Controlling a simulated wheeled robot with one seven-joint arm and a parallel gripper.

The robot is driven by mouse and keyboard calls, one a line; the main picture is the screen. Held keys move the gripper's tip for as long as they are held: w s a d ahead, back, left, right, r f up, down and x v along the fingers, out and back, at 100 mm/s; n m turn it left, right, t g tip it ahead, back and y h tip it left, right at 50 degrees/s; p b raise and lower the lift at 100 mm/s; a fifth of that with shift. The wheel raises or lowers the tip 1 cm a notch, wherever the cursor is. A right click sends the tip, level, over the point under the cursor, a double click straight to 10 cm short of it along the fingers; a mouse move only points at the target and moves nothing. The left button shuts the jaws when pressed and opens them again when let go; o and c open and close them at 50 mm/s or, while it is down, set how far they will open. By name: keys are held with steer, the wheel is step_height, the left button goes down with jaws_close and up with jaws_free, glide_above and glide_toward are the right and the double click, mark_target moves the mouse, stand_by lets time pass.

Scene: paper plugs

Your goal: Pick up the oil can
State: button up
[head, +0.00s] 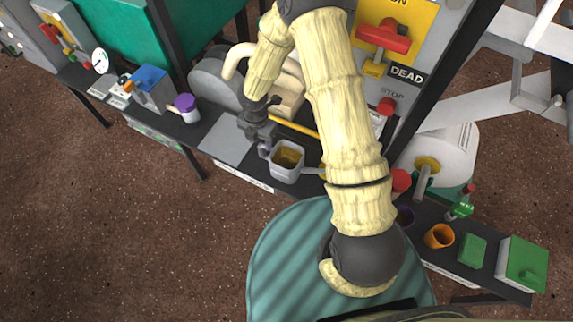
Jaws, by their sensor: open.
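No label lets me tell for sure which thing is the oil can. A grey can with a blue top and a small orange part (151,86) stands upright on the shelf at the left. A pale square pot (285,174) with yellow-brown contents stands near the middle, with a pale handle-like bar at its right. My gripper (264,150) is open, pointing down close to the pot's left side. I cannot tell whether it touches the pot. Nothing shows between its fingers, which are small and partly dark against the shelf.
A purple-lidded jar (187,108) stands right of the blue-topped can. A red-and-green item (461,206), an orange cup (439,236), a green block (471,250) and a green-topped box (522,264) stand at the right. Machine panels and dark posts rise behind. Brown floor lies in front.

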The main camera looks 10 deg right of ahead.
mark_target(262, 151)
steer(key=shift+f, duration=0.6)
step_height(262, 151, down, 5)
steer(key=b, duration=0.2)
steer(key=shift+s+d+f+b, duration=0.1)
steer(key=shift+f+b, duration=0.05)
steer(key=shift+b, duration=0.2)
jaws_close()
